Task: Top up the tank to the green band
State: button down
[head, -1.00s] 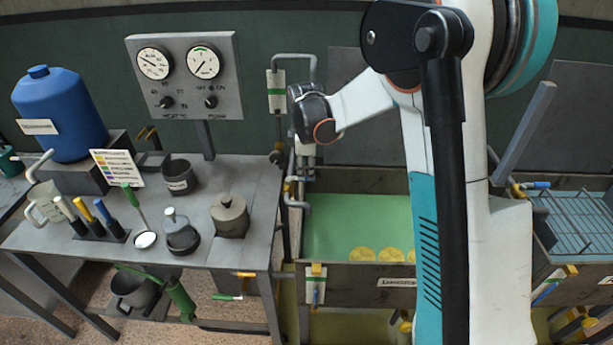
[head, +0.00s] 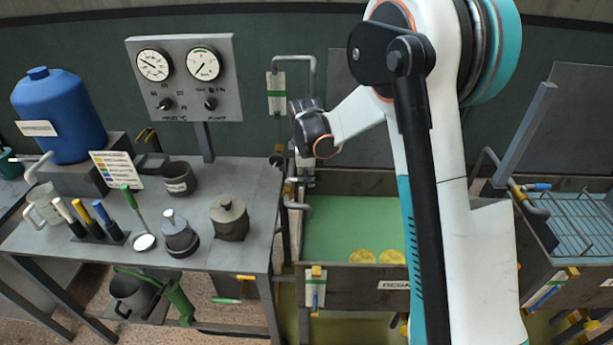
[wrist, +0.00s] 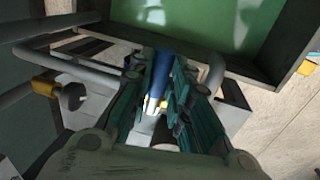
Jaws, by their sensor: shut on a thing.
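The tank (head: 325,183) at the centre of the head view holds green liquid with yellow discs in it. It also shows at the top of the wrist view (wrist: 255,68). A small plate with a green band (head: 316,276) hangs on the tank's front wall. My gripper (wrist: 167,82) is at the tank's left side, among grey pipes, with its teal fingers shut on a blue handle (wrist: 161,70). In the head view my wrist hides the fingertips and the handle. What the handle is joined to is unclear. My arm covers the tank's right part.
A grey pipe (head: 314,80) stands behind my wrist. A yellow-ended handle (wrist: 45,87) is left of my gripper. The bench (head: 100,255) on the left bears a blue drum (head: 65,110), pots and tools. A gauge panel (head: 190,85) stands behind it.

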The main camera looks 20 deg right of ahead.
jog(key=shift+s, duration=0.15)
jog(key=shift+s+a+m+g+h+b, duration=0.4)
jog(key=shift+a+m, duration=0.6)
jog(key=shift+m, duration=1.45)
jog(key=shift+s+a+m+g+h+b, duration=0.2)
jog(key=shift+s+a+m+b, duration=0.6)
jog(key=shift+m, duration=1.7)
jog(key=shift+s+a+m+g+h+b, duration=0.3)
jog(key=shift+a+m, duration=0.9)
jog(key=shift+m, duration=1.25)
jog(key=shift+s, duration=0.1)
jog(key=c, duration=1.5)
grip_release()
